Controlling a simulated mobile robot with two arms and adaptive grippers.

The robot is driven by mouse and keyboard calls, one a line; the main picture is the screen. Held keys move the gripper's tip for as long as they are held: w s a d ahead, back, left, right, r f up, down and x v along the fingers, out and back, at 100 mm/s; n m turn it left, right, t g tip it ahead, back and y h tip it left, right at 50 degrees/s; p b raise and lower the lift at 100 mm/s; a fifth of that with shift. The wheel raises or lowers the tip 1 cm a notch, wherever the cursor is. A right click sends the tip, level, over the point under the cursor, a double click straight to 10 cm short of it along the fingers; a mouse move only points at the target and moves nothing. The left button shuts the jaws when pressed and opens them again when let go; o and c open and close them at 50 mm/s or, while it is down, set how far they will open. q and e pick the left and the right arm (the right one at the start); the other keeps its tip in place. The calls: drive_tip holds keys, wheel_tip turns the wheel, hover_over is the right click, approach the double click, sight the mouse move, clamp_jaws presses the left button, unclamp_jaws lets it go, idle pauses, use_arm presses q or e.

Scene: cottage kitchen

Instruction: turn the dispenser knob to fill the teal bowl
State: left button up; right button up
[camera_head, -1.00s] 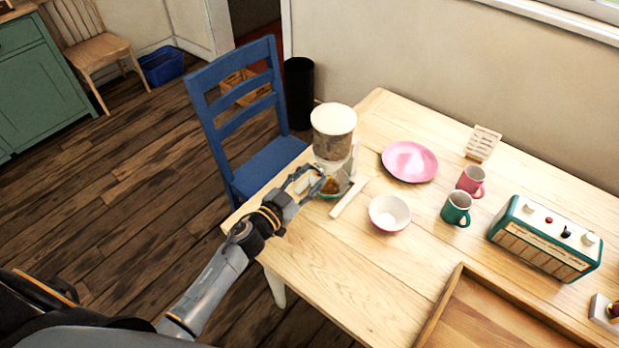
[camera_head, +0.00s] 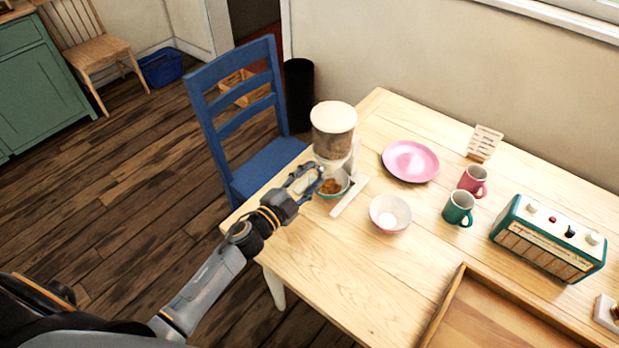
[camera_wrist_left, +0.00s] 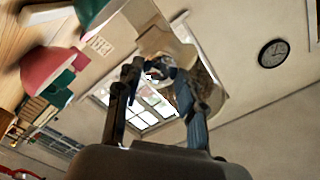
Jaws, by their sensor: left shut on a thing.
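The cereal dispenser (camera_head: 334,128) stands at the table's far left corner, with a clear hopper and a pale lid. The teal bowl (camera_head: 342,190) sits beneath it with brown food inside. My left gripper (camera_head: 316,180) is at the dispenser's front, just left of the bowl and partly covering it. In the left wrist view my left gripper (camera_wrist_left: 160,72) is shut on the dispenser knob (camera_wrist_left: 157,70), which shows between the fingers; the dispenser (camera_wrist_left: 200,75) is behind it. My right gripper is not in view.
A pale flat strip (camera_head: 349,197) lies right of the teal bowl. A pink-and-white bowl (camera_head: 390,222), pink plate (camera_head: 410,161), pink mug (camera_head: 473,181), green mug (camera_head: 458,208) and radio (camera_head: 547,240) stand farther right. A blue chair (camera_head: 262,165) is behind my left gripper.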

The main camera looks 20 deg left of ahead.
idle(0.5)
use_arm(q)
drive_tip(key=o, duration=1.2)
drive_tip(key=shift+c, duration=0.2)
drive_tip(key=v, duration=1.2)
idle(0.5)
